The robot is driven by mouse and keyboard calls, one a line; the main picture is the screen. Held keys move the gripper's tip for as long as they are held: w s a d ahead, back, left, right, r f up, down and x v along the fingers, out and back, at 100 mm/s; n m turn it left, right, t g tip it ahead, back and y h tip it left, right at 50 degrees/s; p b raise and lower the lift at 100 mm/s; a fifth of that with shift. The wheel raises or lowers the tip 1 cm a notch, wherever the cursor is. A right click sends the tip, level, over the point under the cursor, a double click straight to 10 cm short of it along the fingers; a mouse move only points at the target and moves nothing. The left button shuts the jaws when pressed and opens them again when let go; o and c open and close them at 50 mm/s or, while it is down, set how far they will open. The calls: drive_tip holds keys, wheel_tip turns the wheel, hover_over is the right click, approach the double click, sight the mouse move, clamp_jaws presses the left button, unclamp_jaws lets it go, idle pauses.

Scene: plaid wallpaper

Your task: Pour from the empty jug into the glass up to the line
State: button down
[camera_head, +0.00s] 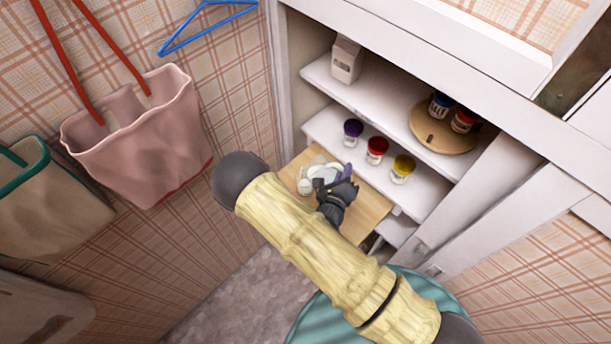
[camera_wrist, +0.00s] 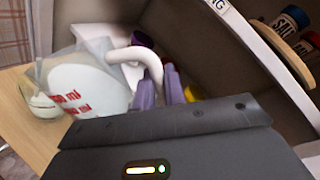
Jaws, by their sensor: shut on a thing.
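A clear jug (camera_wrist: 92,85) with a white handle and red markings is tilted to the left in the wrist view. A large white area shows in it; I cannot tell whether this is liquid or the jug's wall. My gripper (camera_wrist: 160,88) is shut on the jug's handle with its purple fingers. A clear glass (camera_wrist: 43,103) with something white low inside stands left of the jug, under its tilted side. Its line cannot be made out. In the head view, my gripper (camera_head: 338,186) and the jug (camera_head: 325,173) are over the wooden board, partly hiding each other.
The wooden board (camera_head: 368,208) juts from the white cabinet. Jars with purple (camera_head: 353,130), red (camera_head: 377,147) and yellow (camera_head: 403,166) lids stand on the shelf just behind. A round wooden tray (camera_head: 428,134) with jars and a carton (camera_head: 346,62) are higher. Bags hang left.

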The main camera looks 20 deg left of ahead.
drive_tip(key=shift+a, duration=0.2)
idle(0.9)
drive_tip(key=shift+s+r, duration=0.1)
drive_tip(key=shift+a+r+n+h, duration=0.2)
drive_tip(key=shift+a+n+h, duration=0.1)
drive_tip(key=shift+a+n, duration=0.55)
idle(3.7)
drive_tip(key=d+m, duration=0.1)
drive_tip(key=d+f+m, duration=0.1)
drive_tip(key=d, duration=0.1)
drive_tip(key=shift+m, duration=0.25)
drive_tip(key=shift+f+y, duration=0.3)
drive_tip(key=shift+y, duration=0.2)
drive_tip(key=shift+r, duration=0.1)
drive_tip(key=shift+d+f+m+b, duration=0.3)
drive_tip(key=shift+f+m+b, duration=0.05)
drive_tip(key=shift+f+m, duration=0.2)
